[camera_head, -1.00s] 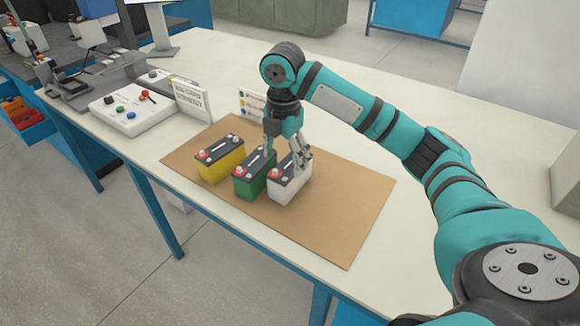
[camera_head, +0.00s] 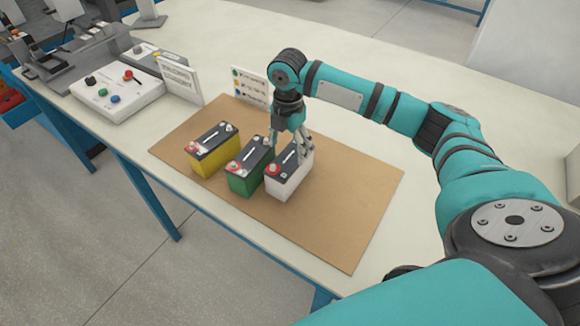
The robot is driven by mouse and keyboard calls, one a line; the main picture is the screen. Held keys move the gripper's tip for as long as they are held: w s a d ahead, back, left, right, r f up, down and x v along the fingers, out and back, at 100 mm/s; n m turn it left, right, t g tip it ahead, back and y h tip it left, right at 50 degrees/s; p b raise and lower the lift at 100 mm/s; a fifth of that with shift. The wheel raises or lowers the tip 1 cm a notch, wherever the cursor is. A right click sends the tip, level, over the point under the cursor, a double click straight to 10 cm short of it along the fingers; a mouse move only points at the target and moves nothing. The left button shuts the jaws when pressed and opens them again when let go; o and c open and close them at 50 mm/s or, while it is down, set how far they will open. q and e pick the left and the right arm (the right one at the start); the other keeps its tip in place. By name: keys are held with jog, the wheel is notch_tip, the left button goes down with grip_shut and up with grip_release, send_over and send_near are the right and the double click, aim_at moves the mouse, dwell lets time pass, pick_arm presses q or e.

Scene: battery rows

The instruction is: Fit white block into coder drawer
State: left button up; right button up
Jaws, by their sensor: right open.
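The white block (camera_head: 291,184) is a battery-shaped block with a dark top and a red terminal cap. It stands upright on a brown mat (camera_head: 345,215), at the right end of a row. My right gripper (camera_head: 288,150) is open, fingers pointing down at the top of the white block. One finger shows near the gap beside the green block, the other at the white block's far right side. I cannot tell whether they touch it. My left gripper is not in view. No drawer that I can identify as the coder drawer shows.
A green block (camera_head: 243,181) stands close left of the white one, and a yellow block (camera_head: 214,160) further left. Small signs (camera_head: 180,78) stand behind the mat. A white button box (camera_head: 117,97) sits at the left. The mat's right part is clear.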

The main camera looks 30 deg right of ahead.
aim_at(290, 158)
jog(key=shift+f, duration=0.9)
jog(key=f, duration=0.2)
jog(key=f+p, duration=0.1)
jog(key=shift+d+f, duration=0.3)
jog(key=shift+f, duration=0.35)
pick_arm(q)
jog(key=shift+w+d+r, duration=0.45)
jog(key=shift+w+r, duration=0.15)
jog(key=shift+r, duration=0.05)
pick_arm(e)
jog(key=shift+c, duration=0.3)
jog(key=c, duration=1.4)
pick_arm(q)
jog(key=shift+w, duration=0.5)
pick_arm(e)
jog(key=shift+w+r, duration=0.15)
